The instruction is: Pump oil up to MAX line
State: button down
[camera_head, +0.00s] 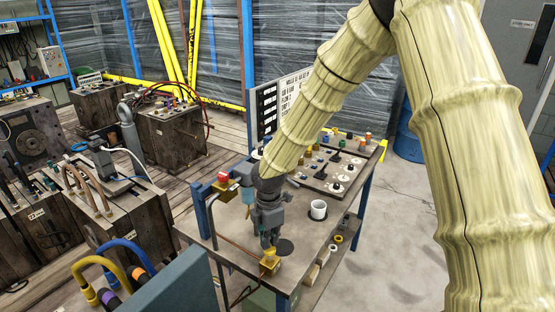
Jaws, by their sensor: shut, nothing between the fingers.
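My gripper (267,243) points down over the near end of a workbench (225,235), shut with nothing between its fingers. Its tips are just above or at a small yellow and brass-coloured fitting (270,264) at the bench's front edge; I cannot tell whether they touch it. A copper-coloured pipe (232,250) runs to this fitting. A small bluish cup-like part (247,196) sits left of my wrist, partly hidden, and could be an oil reservoir. A red-topped part (224,178) is beside it. No MAX line or oil level can be made out.
A white cup (318,210) stands right of my gripper, and a dark disc (285,247) lies close by. A panel with knobs (335,168) is at the back. Heavy moulds (40,215) crowd the left; floor at right is clear.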

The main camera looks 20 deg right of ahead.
jog(key=shift+f+b, duration=0.55)
jog(key=shift+f, duration=1.25)
jog(key=shift+s+r, duration=0.1)
jog(key=shift+r+p, duration=2)
jog(key=shift+r, duration=0.1)
notch_tip(320, 180, up, 6)
jog(key=p, duration=0.5)
jog(key=shift+f, duration=0.1)
